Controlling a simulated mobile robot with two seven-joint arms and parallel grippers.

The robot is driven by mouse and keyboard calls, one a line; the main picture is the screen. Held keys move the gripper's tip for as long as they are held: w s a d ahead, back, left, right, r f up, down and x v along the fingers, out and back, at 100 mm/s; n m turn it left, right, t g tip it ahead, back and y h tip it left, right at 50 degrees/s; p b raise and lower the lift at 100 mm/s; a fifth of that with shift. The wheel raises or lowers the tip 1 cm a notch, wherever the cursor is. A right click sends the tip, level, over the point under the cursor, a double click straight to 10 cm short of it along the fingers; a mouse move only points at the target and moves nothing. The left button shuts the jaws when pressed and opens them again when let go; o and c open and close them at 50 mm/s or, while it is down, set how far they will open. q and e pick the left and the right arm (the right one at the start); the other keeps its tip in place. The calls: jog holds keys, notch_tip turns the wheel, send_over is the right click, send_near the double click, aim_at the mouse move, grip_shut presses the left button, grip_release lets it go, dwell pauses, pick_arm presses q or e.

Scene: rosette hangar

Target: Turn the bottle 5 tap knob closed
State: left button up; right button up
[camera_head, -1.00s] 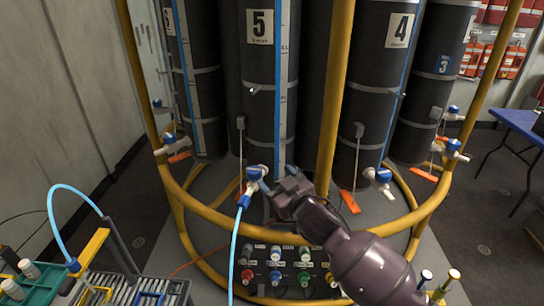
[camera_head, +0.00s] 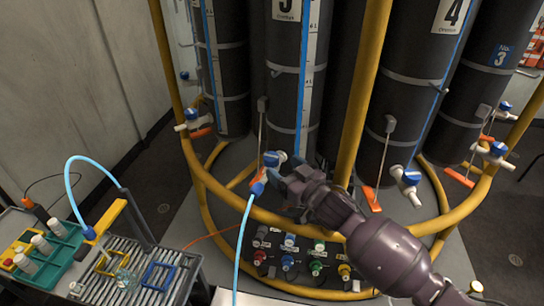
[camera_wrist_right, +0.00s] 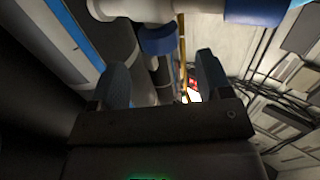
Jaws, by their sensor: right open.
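Bottle 5 (camera_head: 286,95) is a tall black cylinder with a white-and-blue level strip; its number label is partly cut off at the top. Its tap with a blue knob (camera_head: 274,158) sits low at its front, with a light-blue tube (camera_head: 243,235) running down from it. My right gripper (camera_head: 287,176) is just right of and below the tap. In the right wrist view its fingers (camera_wrist_right: 163,72) are apart and empty. A blue knob (camera_wrist_right: 158,40) and white tap body lie ahead of the fingertips, without clear contact. My left gripper is out of view.
A yellow tube frame (camera_head: 358,100) rings the bottles, with an upright right of bottle 5. Bottle 4 (camera_head: 425,60) with its tap (camera_head: 408,180) stands to the right. A connector panel (camera_head: 300,262) lies below. A metal rack table (camera_head: 150,270) is at left.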

aim_at(276, 162)
jog(key=shift+x, duration=2.95)
jog(key=shift+a, duration=0.1)
jog(key=c, duration=0.9)
